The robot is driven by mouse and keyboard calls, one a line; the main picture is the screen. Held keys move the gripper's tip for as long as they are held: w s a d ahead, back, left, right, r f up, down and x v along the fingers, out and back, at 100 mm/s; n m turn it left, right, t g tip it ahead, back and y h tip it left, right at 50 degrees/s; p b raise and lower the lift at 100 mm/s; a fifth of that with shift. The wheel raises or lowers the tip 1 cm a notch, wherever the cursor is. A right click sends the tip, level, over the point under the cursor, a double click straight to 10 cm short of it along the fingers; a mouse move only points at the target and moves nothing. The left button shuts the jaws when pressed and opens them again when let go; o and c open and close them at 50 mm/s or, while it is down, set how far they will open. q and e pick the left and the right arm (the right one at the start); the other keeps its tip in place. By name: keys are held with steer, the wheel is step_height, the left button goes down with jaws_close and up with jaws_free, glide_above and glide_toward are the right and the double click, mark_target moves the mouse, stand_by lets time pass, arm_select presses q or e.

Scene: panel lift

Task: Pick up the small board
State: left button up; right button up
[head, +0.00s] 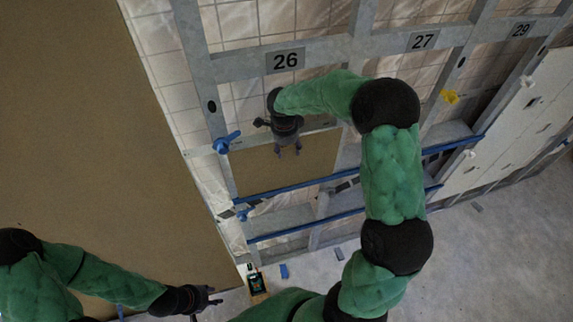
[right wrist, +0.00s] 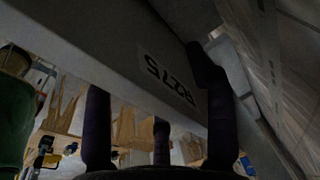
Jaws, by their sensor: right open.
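The small board (head: 312,160) is a brown panel in the lower part of the bay marked 26, above the upper blue rail. My right gripper (head: 289,152) is open, pointing down in front of the board's upper edge in the head view. I cannot tell whether it touches the board. In the right wrist view its dark fingers (right wrist: 158,105) stand apart near a grey bar with an upside-down label; the board is not clear there. My left gripper (head: 207,303) is low at the left, away from the small board; its jaw opening is unclear.
A large brown panel (head: 90,120) fills the left side. A grey metal frame (head: 330,48) with blue rails (head: 285,188) and a blue clamp (head: 226,142) surrounds the small board. A small bottle-like item (head: 254,281) stands below. Floor at the lower right is mostly clear.

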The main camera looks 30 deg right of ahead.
steer(key=shift+s+r, duration=0.1)
jaws_close()
steer(key=shift+w+r, duration=0.2)
steer(key=shift+r, duration=0.1)
step_height(320, 180, up, 3)
steer(key=shift+w+d+r+b, duration=0.1)
steer(key=shift+r+b, duration=0.05)
steer(key=shift+b, duration=0.6)
steer(key=shift+s+r, duration=0.15)
steer(key=shift+s, duration=0.05)
steer(key=s+a+b, duration=0.4)
steer(key=s+b, duration=0.1)
steer(key=s, duration=1.2)
steer(key=shift+s+a+f, duration=0.2)
steer(key=shift+f, duration=0.1)
